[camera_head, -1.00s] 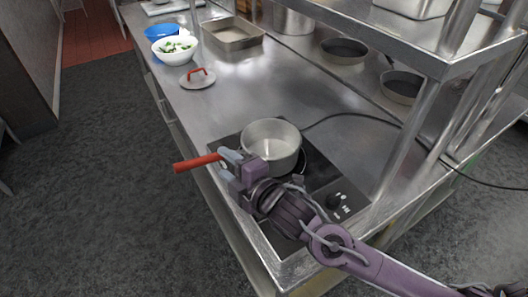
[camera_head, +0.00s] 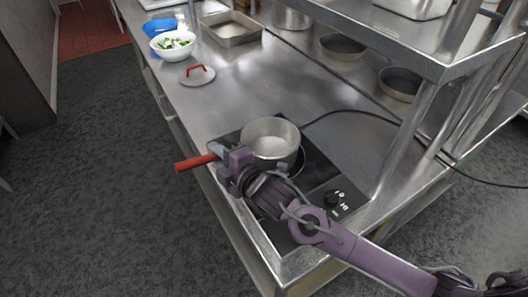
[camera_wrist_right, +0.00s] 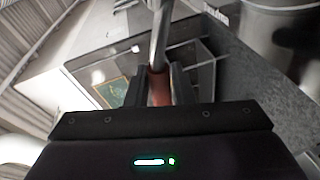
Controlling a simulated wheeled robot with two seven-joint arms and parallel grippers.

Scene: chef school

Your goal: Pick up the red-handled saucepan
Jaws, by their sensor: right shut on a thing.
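The saucepan (camera_head: 271,128) is a round metal pot with a long red handle (camera_head: 195,163) pointing left past the counter edge. It is upright over the black hob, and I cannot tell whether its base touches the hob. My right gripper (camera_head: 222,156) is shut on the handle near the pan. In the right wrist view the red handle (camera_wrist_right: 159,88) sits between the two dark fingers, with a metal rod running on beyond it. The fingers hide part of the handle in the head view. My left gripper is not in view.
The black hob (camera_head: 322,172) has a knob and a cable. A lid with a red handle (camera_head: 197,76), a white bowl of greens (camera_head: 172,46) and a rectangular tray (camera_head: 231,30) stand farther back. Round pans sit under the metal shelf (camera_head: 430,60) at right. The counter middle is clear.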

